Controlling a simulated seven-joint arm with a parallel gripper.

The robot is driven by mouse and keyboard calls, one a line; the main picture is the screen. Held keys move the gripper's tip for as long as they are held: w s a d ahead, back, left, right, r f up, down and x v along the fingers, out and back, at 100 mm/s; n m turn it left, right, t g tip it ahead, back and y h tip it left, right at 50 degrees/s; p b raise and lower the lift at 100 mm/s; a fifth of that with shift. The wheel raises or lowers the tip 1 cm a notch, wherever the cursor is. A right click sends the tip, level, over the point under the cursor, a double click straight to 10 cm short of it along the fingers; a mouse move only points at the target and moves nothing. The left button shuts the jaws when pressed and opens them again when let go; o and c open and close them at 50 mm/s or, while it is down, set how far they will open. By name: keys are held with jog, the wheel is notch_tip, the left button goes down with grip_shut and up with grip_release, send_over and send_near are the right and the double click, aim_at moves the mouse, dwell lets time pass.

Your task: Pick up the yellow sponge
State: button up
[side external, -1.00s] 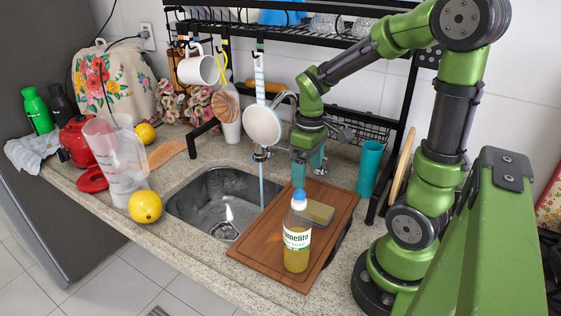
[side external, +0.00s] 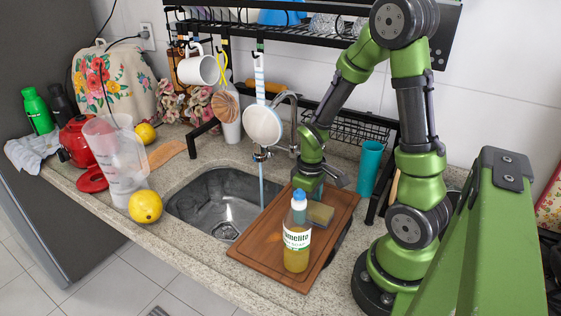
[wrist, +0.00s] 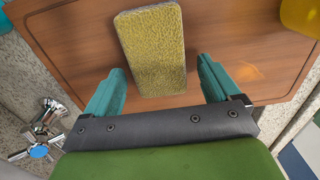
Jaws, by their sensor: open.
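The yellow sponge (wrist: 154,50) lies flat on the brown cutting board (wrist: 75,32). In the side view the sponge (side external: 320,213) is partly hidden behind the soap bottle (side external: 297,240) and below my gripper (side external: 308,190). In the wrist view my gripper (wrist: 162,82) is open, with one teal finger on each side of the sponge's near end. The fingers look apart from the sponge, with a gap on both sides. From these views I cannot tell how far the fingertips are above the board.
The soap bottle stands upright on the board close to the sponge; its yellow edge shows in the wrist view (wrist: 301,15). The sink (side external: 212,203) with its faucet (side external: 290,115) is left of the board. A teal cup (side external: 369,165) stands behind, near the black rack (side external: 300,38).

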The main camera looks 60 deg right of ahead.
jog(key=c, duration=1.2)
notch_tip(320, 180, up, 10)
